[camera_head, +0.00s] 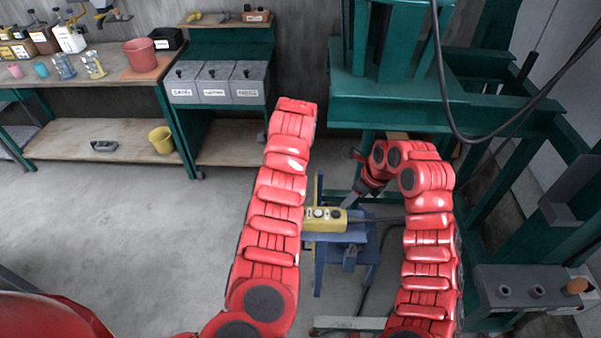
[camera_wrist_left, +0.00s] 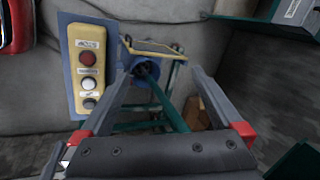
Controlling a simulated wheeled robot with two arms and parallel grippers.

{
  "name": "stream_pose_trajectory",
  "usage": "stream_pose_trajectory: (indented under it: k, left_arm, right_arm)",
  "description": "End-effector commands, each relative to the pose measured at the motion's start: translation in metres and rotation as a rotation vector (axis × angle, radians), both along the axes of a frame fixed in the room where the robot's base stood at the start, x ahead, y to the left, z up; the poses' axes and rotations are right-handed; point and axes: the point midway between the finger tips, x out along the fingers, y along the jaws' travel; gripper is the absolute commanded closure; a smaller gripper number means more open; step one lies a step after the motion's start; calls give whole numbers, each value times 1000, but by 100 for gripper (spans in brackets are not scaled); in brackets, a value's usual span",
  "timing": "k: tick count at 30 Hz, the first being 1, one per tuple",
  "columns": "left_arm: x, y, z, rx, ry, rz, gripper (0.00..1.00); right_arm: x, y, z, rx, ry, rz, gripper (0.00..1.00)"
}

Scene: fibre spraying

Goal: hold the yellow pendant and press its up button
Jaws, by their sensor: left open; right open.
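The yellow pendant (camera_head: 328,220) lies on a small blue stand (camera_head: 346,236), just right of my left arm, which hides its left end in the head view. In the left wrist view the pendant (camera_wrist_left: 68,70) shows a red, a white and a black button in a row, with labels too small to read. My left gripper (camera_wrist_left: 160,73) is open, and the pendant is to the left of its fingers, not between them. In the head view that gripper is hidden. My right gripper (camera_head: 360,198) is open and empty, above and right of the pendant.
A green press frame (camera_head: 390,97) stands behind, with a dark cable hanging at the right. A grey box with knobs (camera_head: 520,290) is at lower right. Grey bins (camera_head: 215,85) and a bench (camera_head: 90,135) stand at the back left. The floor at left is clear.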

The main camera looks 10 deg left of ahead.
Motion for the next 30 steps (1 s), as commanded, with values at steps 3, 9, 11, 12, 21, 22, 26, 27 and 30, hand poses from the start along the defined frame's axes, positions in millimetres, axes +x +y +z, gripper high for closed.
stream_pose_trajectory:
  k: [3, 9, 11, 12, 21, 22, 26, 27, 30]
  left_arm:
    - [-37, -17, 12, -44, 168, -38, 0]
    - [-77, -32, 25, -94, 330, -88, 0]
    - [-82, -33, 25, -100, 348, -94, 0]
    - [-83, -34, 23, -101, 357, -95, 0]
    - [-84, -31, -21, -98, 357, -94, 0]
    - [-84, -31, -28, -99, 359, -94, 0]
    - [-82, -32, -44, -97, 355, -95, 0]
    - [-82, -32, -48, -99, 354, -95, 0]
    - [-84, -32, -60, -103, 357, -94, 0]
  right_arm:
    - [0, 0, 0, 0, 0, 0, 50]
    - [0, 0, 0, 0, 0, 0, 50]
    - [0, 0, 0, 0, 0, 0, 50]
    - [0, 0, 0, 0, 0, 0, 50]
    - [0, 0, 0, 0, 0, 0, 50]
    - [0, 0, 0, 0, 0, 0, 50]
    - [0, 0, 0, 0, 0, 0, 50]
    - [0, 0, 0, 0, 0, 0, 50]
    - [0, 0, 0, 0, 0, 0, 50]
